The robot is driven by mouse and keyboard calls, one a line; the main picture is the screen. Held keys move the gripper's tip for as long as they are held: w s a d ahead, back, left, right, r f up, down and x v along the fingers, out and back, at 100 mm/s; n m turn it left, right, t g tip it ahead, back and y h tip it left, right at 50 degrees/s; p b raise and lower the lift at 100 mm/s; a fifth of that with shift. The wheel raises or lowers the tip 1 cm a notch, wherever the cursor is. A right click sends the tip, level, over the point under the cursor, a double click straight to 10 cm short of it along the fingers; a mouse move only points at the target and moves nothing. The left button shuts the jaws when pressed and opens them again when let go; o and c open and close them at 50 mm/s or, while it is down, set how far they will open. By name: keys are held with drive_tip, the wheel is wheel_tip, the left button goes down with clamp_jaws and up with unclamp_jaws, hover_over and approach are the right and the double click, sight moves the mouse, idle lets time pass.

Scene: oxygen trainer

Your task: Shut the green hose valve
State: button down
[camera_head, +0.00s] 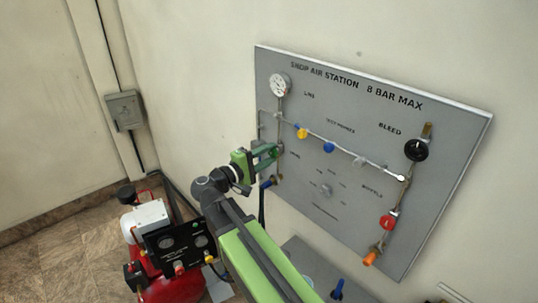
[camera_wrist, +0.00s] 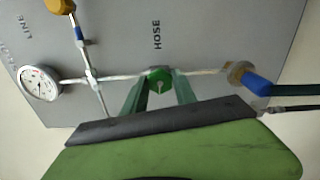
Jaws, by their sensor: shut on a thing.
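The green hose valve (camera_wrist: 160,81) is a small green knob with a pale pointer mark, on a pipe beside the word HOSE in the wrist view. My gripper (camera_wrist: 160,88) has its two dark green fingers on either side of the knob and is shut on it. In the head view my gripper (camera_head: 275,151) reaches the left part of the grey panel (camera_head: 330,240), and the green valve (camera_head: 274,153) shows between the fingers, partly hidden. The exact turn of the knob is hard to read.
A gauge (camera_head: 279,85) sits above the valve. Yellow (camera_head: 301,132), blue (camera_head: 328,147), black (camera_head: 416,149) and red (camera_head: 388,222) knobs are on the panel. A blue-ended hose fitting (camera_wrist: 255,84) lies close to my gripper. A red compressor (camera_head: 165,285) stands at lower left.

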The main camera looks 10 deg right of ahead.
drive_tip(key=m, duration=0.4)
drive_tip(key=shift+m, duration=0.3)
drive_tip(key=m, duration=0.3)
drive_tip(key=shift+f+m, duration=0.1)
drive_tip(key=shift+m, duration=0.3)
drive_tip(key=m, duration=0.4)
drive_tip(key=shift+m, duration=2.1)
drive_tip(key=c, duration=1)
unclamp_jaws()
drive_tip(key=shift+a, duration=0.1)
drive_tip(key=v, duration=1.7)
